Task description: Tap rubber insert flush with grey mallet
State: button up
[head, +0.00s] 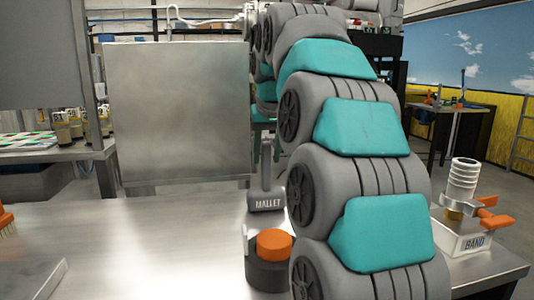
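A grey mallet (267,200) with a MALLET label on its head stands head down on the metal bench, its handle pointing up. Just in front of it, an orange round piece (273,243) sits on top of a dark round base (268,273). It may be the rubber insert, but I cannot tell for sure. My grey and teal arm rises right beside them and covers their right side. Its far part bends over behind the mallet's handle. I cannot make out my gripper's fingers, or whether anything touches the mallet.
A white BAND holder (465,238) with orange handles and a ribbed pale cylinder (462,180) stands at the right. An upright metal panel (178,115) stands behind the bench. An orange brush (6,222) is at the left edge.

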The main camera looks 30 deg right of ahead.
jog(key=shift+o, duration=1.2)
jog(key=shift+r, duration=0.1)
jog(key=shift+v, duration=2.5)
jog(key=p+v, duration=0.2)
jog(key=shift+s+a+r, duration=0.1)
jog(key=shift+r, duration=0.2)
